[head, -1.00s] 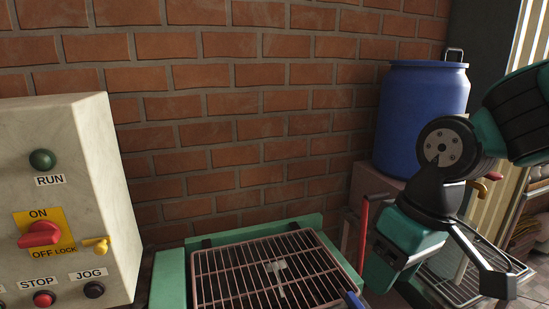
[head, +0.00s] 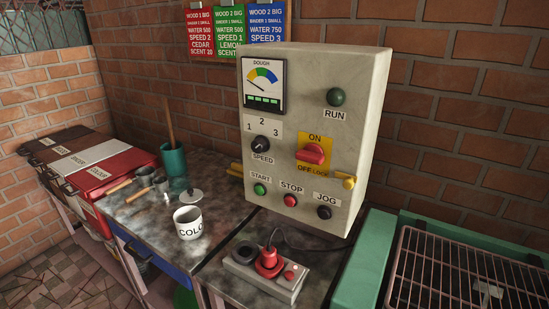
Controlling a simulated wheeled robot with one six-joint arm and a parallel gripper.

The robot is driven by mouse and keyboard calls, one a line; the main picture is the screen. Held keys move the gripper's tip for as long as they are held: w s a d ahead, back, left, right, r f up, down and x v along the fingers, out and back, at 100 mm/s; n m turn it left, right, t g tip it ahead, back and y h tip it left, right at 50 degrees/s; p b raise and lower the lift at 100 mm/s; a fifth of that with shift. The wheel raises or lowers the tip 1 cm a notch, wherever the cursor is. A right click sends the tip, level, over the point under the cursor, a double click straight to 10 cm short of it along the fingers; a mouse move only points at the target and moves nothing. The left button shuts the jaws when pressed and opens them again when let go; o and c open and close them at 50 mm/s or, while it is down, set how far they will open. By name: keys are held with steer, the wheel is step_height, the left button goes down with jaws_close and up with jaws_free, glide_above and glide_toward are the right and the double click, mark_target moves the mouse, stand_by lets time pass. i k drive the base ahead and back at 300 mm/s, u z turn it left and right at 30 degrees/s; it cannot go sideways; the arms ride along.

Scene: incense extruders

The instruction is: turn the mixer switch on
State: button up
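The control box (head: 305,140) stands on the dark bench against the brick wall. Its red rotary switch (head: 311,153) sits on a yellow plate marked ON above and OFF LOCK below. The red handle lies roughly crosswise; I cannot tell its exact setting. A small yellow lock lever (head: 345,181) is at the plate's lower right. The box also bears a green RUN lamp (head: 336,97), a SPEED knob (head: 260,143), and START (head: 260,189), STOP (head: 291,200) and JOG (head: 324,212) buttons. My gripper is not in the head view now.
A socket block with a red plug (head: 269,262) lies on the bench before the box. A white cup (head: 188,223) stands to the left. A green machine with a wire grate (head: 450,275) is at right. Coloured recipe cards (head: 231,30) hang behind.

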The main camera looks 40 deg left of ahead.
mark_target(313, 153)
steer(key=z, duration=1.25)
steer(key=k, duration=1.5)
steer(key=u, duration=2.15)
steer(key=i, duration=0.5)
